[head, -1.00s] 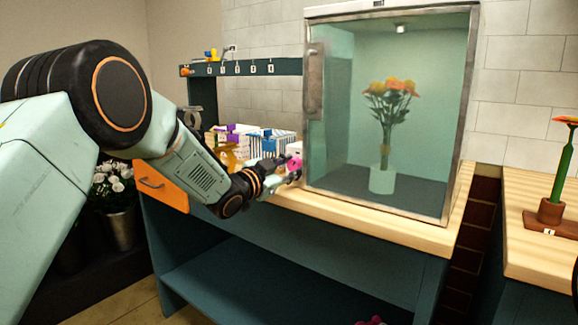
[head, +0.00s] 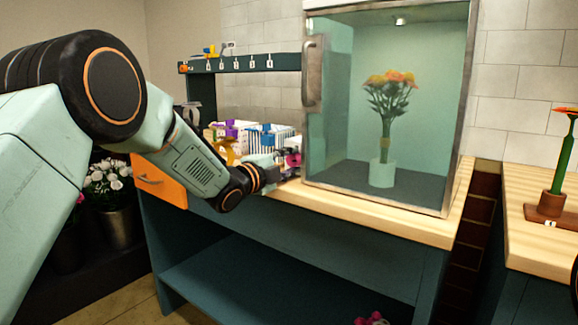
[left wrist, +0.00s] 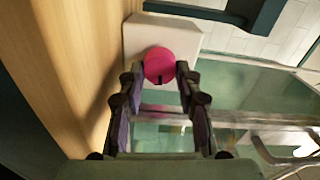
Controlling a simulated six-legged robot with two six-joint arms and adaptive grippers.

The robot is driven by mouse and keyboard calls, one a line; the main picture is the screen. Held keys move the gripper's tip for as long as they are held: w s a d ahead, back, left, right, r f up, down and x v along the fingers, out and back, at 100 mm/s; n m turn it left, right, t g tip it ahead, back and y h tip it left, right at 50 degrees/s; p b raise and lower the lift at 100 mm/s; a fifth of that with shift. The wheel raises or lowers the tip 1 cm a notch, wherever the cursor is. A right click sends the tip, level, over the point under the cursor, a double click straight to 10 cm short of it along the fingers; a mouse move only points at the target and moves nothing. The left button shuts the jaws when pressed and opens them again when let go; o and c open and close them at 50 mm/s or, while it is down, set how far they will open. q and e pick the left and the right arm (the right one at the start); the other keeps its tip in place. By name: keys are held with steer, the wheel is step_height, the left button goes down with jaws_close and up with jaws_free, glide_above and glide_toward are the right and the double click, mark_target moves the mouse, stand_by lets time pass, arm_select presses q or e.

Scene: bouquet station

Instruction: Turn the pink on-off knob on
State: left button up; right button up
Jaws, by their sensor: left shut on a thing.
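The pink knob (left wrist: 160,65) is round with a dark mark at its lower edge, and it sits on a pale box (left wrist: 190,32) in the left wrist view. In the head view the knob (head: 292,158) shows small beside the glass cabinet's left side. My left gripper (left wrist: 161,76) has its two fingers on either side of the knob and is shut on it. In the head view my left gripper (head: 277,168) reaches over the counter's front edge and partly hides the knob's surroundings. My right gripper is not in view.
A glass-fronted cabinet (head: 312,75) with flowers in a white vase (head: 382,174) stands right of the knob on the wooden counter (head: 380,222). Several boxes and small items (head: 262,138) lie behind my gripper. A dark rail (head: 240,64) with hooks is above.

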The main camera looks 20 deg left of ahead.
arm_select(q)
steer(key=shift+m, duration=0.9)
steer(key=o, duration=0.9)
steer(key=shift+s, duration=0.1)
steer(key=v, duration=1.2)
